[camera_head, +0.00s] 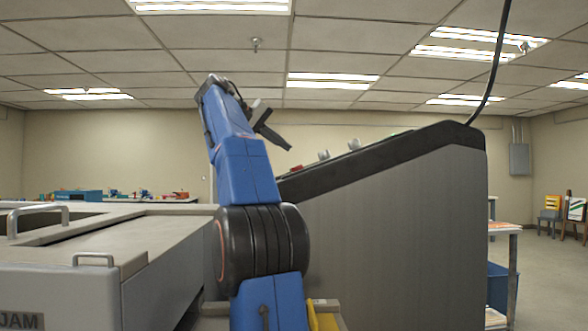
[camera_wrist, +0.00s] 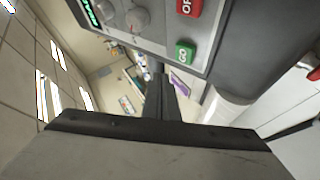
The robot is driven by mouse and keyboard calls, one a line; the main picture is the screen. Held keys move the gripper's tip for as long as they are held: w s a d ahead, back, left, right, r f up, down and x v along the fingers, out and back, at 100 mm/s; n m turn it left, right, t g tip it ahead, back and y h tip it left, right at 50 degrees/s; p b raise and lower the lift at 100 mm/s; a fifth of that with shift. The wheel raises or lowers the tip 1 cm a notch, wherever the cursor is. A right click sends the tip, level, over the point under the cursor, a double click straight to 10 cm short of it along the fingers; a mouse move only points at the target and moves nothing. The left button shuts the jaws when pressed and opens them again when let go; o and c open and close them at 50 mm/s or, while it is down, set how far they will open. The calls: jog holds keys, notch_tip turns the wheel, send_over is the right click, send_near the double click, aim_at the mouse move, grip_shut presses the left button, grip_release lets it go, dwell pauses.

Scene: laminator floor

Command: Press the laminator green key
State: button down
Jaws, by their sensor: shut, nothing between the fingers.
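The green key (camera_wrist: 185,53), marked GO, sits near the edge of the laminator's control panel (camera_wrist: 160,32) in the wrist view. A red key (camera_wrist: 188,7) with partly cut-off lettering is above it in that picture. My gripper (camera_wrist: 160,78) is shut and empty, its tips just below and left of the green key in the picture. In the head view my gripper (camera_head: 286,146) hangs in the air above the low end of the sloped panel (camera_head: 400,150), apart from it. The green key cannot be made out in the head view.
Knobs (camera_head: 354,144) and a red part (camera_head: 296,168) stand up from the panel in the head view. The laminator's grey side (camera_head: 400,240) rises right of my arm. A low machine with handles (camera_head: 95,259), marked JAM, is at left. A black cable (camera_head: 492,75) hangs at right.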

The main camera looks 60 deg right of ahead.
jog(key=shift+s+d+f, duration=0.15)
jog(key=shift+f, duration=0.45)
jog(key=shift+s+d+f, duration=0.1)
jog(key=shift+s+f, duration=0.1)
jog(key=shift+f, duration=0.35)
jog(key=shift+s+d+f, duration=0.15)
jog(key=shift+f, duration=0.45)
jog(key=shift+f, duration=0.15)
dwell(0.8)
jog(key=shift+s+f, duration=0.1)
jog(key=shift+f, duration=0.1)
